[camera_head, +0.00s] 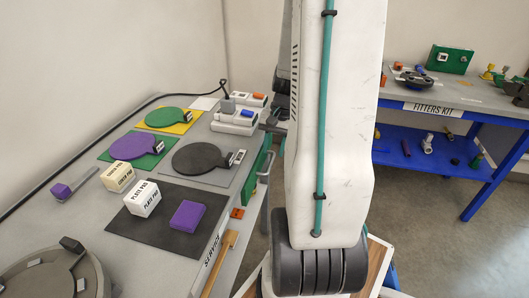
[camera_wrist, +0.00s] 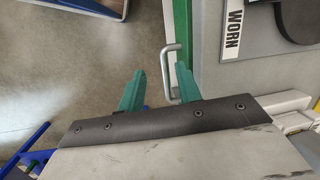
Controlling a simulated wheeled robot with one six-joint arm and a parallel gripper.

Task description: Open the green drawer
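The green drawer (camera_head: 256,172) is in the cart's side in the head view, left of my arm, and its front looks about flush with the cart. Its bar handle (camera_head: 267,166) sticks out to the right. In the wrist view the green drawer front (camera_wrist: 182,22) is a narrow strip at the top, with the grey handle (camera_wrist: 166,66) beside it. My gripper (camera_wrist: 156,78) has its two teal fingers apart. The handle's lower part shows between the fingers, closer to the right one. Whether it touches that finger is unclear. In the head view my arm hides most of the gripper.
The cart top (camera_head: 190,105) carries round plates on coloured mats, plate pad boxes and a purple block (camera_head: 187,216). A wooden-handled tool (camera_head: 219,265) lies at its near edge. A blue-legged bench (camera_head: 450,95) stands at right. Floor (camera_head: 425,230) between is open.

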